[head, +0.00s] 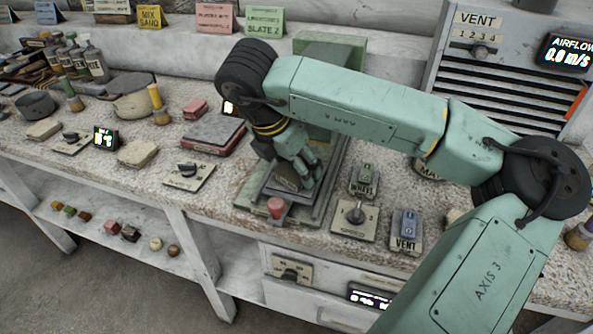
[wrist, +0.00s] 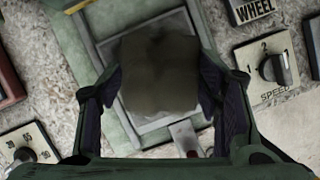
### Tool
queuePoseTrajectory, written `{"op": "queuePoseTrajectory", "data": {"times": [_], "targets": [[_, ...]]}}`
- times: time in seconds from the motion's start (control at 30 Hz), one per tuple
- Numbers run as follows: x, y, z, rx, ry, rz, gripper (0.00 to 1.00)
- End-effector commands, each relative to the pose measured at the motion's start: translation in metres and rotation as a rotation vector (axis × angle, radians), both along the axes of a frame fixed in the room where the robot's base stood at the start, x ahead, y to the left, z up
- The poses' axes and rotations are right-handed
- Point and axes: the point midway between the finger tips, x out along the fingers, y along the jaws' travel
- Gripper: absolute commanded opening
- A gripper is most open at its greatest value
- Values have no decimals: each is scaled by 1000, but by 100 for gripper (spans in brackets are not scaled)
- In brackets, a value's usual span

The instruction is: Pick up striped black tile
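My gripper (head: 298,172) is low over a green machine bed (head: 325,205) on the bench. In the wrist view its two dark finger pads (wrist: 160,90) press against both sides of a rough, grey-olive block (wrist: 160,75). The block is between the fingers, over a pale plate (wrist: 148,128); I cannot tell whether it touches the plate. A grey part of it shows under the fingers in the head view (head: 286,180). I see no stripes on it. I cannot make out a clearly striped black tile elsewhere.
A red knob (head: 275,207) stands at the bed's front. A speed dial (head: 355,217) and a vent switch (head: 406,230) are right of it. A grey slab on a red base (head: 213,136) is left. Small blocks (head: 112,227) lie on the lower shelf.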

Motion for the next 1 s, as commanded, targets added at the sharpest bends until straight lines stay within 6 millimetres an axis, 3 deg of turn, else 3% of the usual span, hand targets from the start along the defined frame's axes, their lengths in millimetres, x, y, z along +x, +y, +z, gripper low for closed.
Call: {"op": "queuePoseTrajectory", "data": {"times": [0.6, 1.0], "targets": [[0, 0, 1, 0, -1, 0, 15], [1, 0, 13, -2, -3, -1, 14]]}}
